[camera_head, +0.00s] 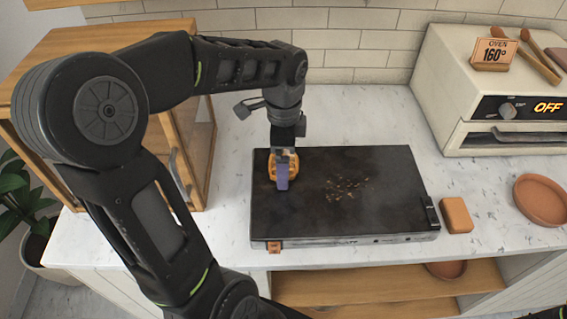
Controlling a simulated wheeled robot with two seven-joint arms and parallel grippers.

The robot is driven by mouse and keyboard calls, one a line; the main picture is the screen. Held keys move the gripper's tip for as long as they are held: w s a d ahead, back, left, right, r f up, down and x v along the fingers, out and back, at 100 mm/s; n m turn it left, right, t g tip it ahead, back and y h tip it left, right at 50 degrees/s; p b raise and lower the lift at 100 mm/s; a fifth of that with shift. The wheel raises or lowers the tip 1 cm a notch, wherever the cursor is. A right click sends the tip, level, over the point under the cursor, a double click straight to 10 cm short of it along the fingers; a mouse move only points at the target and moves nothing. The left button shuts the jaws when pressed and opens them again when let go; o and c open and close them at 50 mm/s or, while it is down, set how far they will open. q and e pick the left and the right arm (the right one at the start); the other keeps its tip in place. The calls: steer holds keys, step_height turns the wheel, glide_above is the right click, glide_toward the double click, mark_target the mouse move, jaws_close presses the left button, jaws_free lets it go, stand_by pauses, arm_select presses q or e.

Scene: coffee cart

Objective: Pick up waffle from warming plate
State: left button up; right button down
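The golden-brown waffle (272,170) is near the left end of the dark, flat warming plate (370,200), partly covered by my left gripper. My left gripper (283,172) points down at the waffle, with one purplish finger in front of it. The other finger is hidden, so I cannot tell whether the fingers are open or shut on the waffle. Whether the waffle touches the plate is also unclear. My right gripper is not in view.
Brown crumbs (346,187) lie mid-plate. An orange-brown block (456,215) sits right of the plate, and a terracotta dish (541,200) farther right. A cream oven (475,60) reading OFF stands at the back right, a wooden cabinet (180,130) at left. The marble counter behind the plate is clear.

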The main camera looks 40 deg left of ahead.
arm_select(q)
steer(key=shift+c, duration=0.2)
steer(key=c, duration=1.2)
step_height(320, 180, up, 10)
steer(key=shift+r+b, duration=0.1)
steer(key=shift+b, duration=0.25)
